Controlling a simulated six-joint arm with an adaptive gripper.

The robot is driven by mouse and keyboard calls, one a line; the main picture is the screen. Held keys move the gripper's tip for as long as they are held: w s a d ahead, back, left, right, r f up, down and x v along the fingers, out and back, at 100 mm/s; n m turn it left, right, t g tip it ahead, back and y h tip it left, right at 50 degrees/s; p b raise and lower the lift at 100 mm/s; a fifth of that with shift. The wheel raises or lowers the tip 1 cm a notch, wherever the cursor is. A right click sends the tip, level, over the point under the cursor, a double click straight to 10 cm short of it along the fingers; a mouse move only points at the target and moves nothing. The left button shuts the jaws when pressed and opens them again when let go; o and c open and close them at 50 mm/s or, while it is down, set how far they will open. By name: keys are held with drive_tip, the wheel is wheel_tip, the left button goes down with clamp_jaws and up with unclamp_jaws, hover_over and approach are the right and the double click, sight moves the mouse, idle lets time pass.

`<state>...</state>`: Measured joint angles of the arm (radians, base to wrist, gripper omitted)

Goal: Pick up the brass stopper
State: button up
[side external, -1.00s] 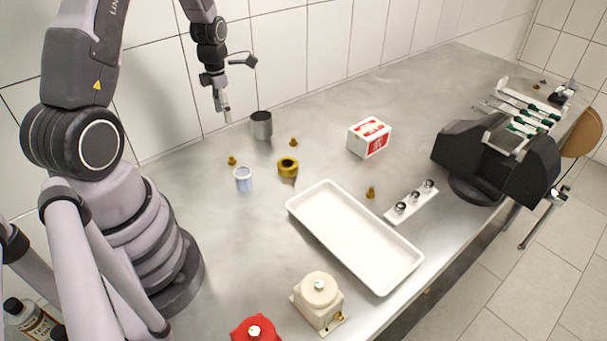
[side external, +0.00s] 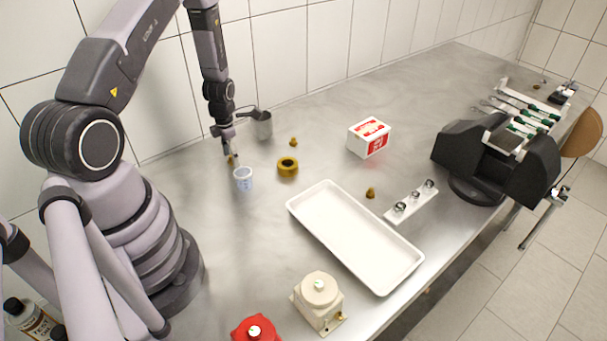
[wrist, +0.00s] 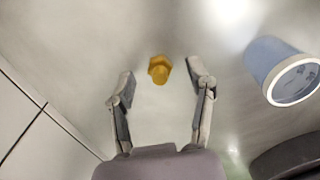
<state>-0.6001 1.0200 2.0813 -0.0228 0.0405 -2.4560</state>
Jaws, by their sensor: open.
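A small brass stopper (wrist: 159,69) stands on the metal bench. In the wrist view it lies between and just beyond the fingertips of my gripper (wrist: 165,82), which is open and empty. In the side view my gripper (side external: 229,157) is low over the bench, right at this stopper (side external: 232,161), which is partly hidden by the fingers. Two similar brass stoppers stand elsewhere: one (side external: 293,142) behind the brass ring and one (side external: 370,193) near the white tray.
A pale blue cup (wrist: 280,70) stands close to the right of my gripper; it also shows in the side view (side external: 243,179). A metal beaker (side external: 263,127) stands behind. A brass ring (side external: 287,167), white tray (side external: 308,214) and red-white box (side external: 369,138) are further right. A tiled wall is close behind.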

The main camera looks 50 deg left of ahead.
drive_tip(key=shift+f, duration=0.2)
clamp_jaws()
drive_tip(key=shift+r, duration=0.1)
